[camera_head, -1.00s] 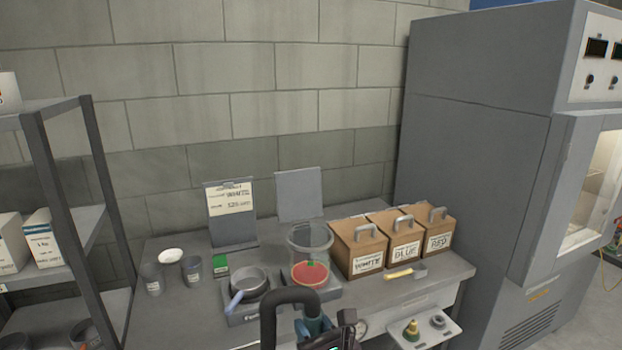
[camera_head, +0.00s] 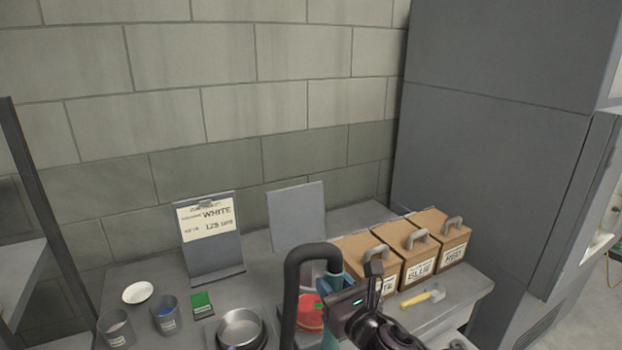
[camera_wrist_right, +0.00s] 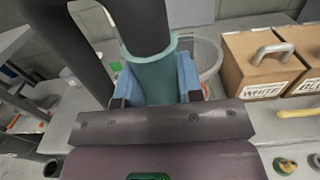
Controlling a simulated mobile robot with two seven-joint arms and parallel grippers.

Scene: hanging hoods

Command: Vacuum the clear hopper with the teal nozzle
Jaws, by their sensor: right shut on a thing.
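My right gripper (camera_wrist_right: 155,90) is shut on the teal nozzle (camera_wrist_right: 153,78), a teal tube with a black hose joined to it. In the head view the nozzle (camera_head: 331,300) stands in front of the clear hopper, whose red contents (camera_head: 310,312) show partly behind it. In the right wrist view the hopper's clear rim (camera_wrist_right: 208,55) shows just beyond and to the right of the nozzle. Most of the hopper is hidden by hose, nozzle and gripper. I cannot tell whether the nozzle is inside the hopper. My left gripper is not in view.
Brown boxes (camera_head: 440,238) labelled by colour stand right of the hopper, with a yellow-handled tool (camera_head: 422,298) before them. A metal pan (camera_head: 241,330), grey cups (camera_head: 166,316) and a white dish (camera_head: 137,292) stand left. A sign marked WHITE (camera_head: 210,235) stands behind.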

